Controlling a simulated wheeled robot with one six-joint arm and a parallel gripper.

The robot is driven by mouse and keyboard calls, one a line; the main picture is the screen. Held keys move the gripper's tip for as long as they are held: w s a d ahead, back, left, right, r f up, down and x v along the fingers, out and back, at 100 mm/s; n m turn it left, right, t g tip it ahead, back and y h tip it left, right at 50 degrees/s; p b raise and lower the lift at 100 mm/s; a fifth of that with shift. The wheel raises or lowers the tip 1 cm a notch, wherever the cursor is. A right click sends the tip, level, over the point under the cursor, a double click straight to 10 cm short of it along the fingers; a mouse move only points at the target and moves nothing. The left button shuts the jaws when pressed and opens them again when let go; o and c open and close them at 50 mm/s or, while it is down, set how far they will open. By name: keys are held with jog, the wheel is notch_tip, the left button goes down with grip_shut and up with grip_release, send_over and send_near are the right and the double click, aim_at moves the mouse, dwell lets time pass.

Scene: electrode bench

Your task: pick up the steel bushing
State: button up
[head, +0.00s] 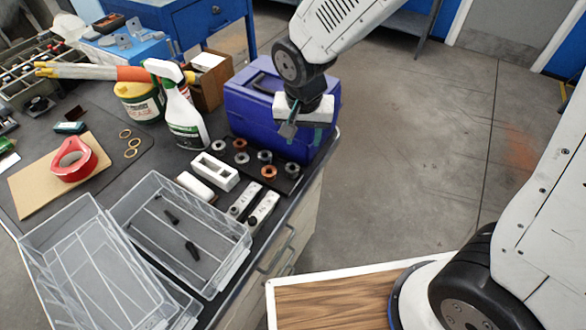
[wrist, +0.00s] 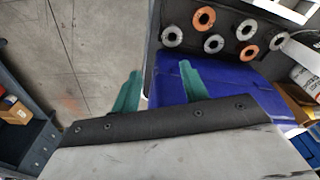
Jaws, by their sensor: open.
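Several ring-shaped bushings stand on a dark tray at the bench edge, some grey steel and some copper-coloured. In the head view, one steel bushing (head: 292,170) sits at the right end of the group and another steel bushing (head: 218,146) at the left. In the wrist view, steel bushings (wrist: 214,43) and copper ones (wrist: 203,18) show near the top, right of the fingers. My gripper (head: 290,124) is open and empty, its teal fingers (wrist: 160,82) apart. It hangs in front of the blue case, up and to the right of most bushings, touching none.
The blue case (head: 250,105) stands close behind the bushings, beside my gripper. A white block with slots (head: 215,172), a spray bottle (head: 183,120) and clear plastic bins (head: 180,215) stand to the left. Open floor (head: 415,140) lies right of the bench.

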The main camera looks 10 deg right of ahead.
aim_at(292, 164)
jog(key=f, duration=0.3)
jog(key=a+f, duration=0.1)
jog(key=f, duration=0.3)
jog(key=a+f, duration=0.1)
jog(key=f, duration=0.2)
jog(key=shift+w+a+f, duration=0.2)
jog(key=shift+w+f, duration=0.15)
jog(key=shift+f, duration=0.05)
jog(key=c, duration=0.8)
